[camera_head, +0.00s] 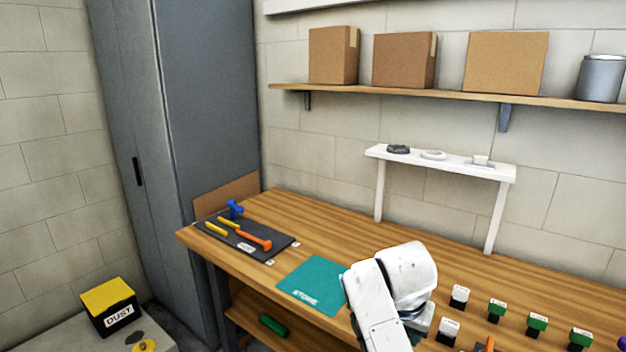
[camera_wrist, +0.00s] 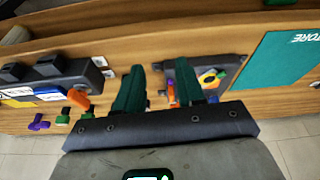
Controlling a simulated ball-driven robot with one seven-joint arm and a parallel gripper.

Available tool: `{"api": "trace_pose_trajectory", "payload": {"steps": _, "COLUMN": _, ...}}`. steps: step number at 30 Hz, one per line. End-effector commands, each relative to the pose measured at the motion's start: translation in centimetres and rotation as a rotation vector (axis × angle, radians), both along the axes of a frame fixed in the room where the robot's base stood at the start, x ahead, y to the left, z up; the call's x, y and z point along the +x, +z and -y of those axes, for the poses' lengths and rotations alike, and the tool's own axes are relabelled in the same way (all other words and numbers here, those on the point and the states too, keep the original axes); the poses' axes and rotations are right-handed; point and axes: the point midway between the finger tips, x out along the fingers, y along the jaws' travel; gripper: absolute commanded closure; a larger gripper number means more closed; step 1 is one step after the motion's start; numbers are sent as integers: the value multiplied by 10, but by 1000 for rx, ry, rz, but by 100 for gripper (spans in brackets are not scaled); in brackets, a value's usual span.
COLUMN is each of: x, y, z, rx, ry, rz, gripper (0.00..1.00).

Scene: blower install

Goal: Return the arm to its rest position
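My white arm (camera_head: 385,295) reaches in over the front of the wooden workbench (camera_head: 335,232) in the head view. Its end is folded close, and the gripper fingers cannot be made out there. In the wrist view, my gripper (camera_wrist: 160,68) shows two dark green fingers spread apart. I see nothing held between them. Behind and to the right of the fingers, a grey tray (camera_wrist: 232,64) carries small orange, purple and other coloured parts. It looks beyond the fingers, not gripped.
A teal STORE mat (camera_head: 313,286) lies left of my arm. A dark tool mat (camera_head: 272,247) with tools lies farther left. Several green and white-topped blocks (camera_head: 497,310) stand to the right. A small white raised shelf (camera_head: 445,164) stands behind. A yellow-topped DUST box (camera_head: 108,305) is lower left.

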Motion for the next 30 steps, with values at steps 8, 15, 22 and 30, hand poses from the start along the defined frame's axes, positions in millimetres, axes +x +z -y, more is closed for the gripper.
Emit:
{"api": "trace_pose_trajectory", "payload": {"steps": 8, "x": -63, "y": -71, "z": 17, "rx": 28, "ry": 100, "rz": -64, "gripper": 62}}
{"api": "trace_pose_trajectory", "payload": {"steps": 15, "x": -164, "y": -141, "z": 44, "rx": 61, "ry": 230, "rz": -128, "gripper": 62}}
{"api": "trace_pose_trajectory", "payload": {"steps": 22, "x": -272, "y": -177, "z": 68, "rx": 78, "ry": 347, "rz": -178, "gripper": 62}}
{"api": "trace_pose_trajectory", "payload": {"steps": 30, "x": -380, "y": -182, "z": 89, "rx": 77, "ry": 459, "rz": -222, "gripper": 62}}
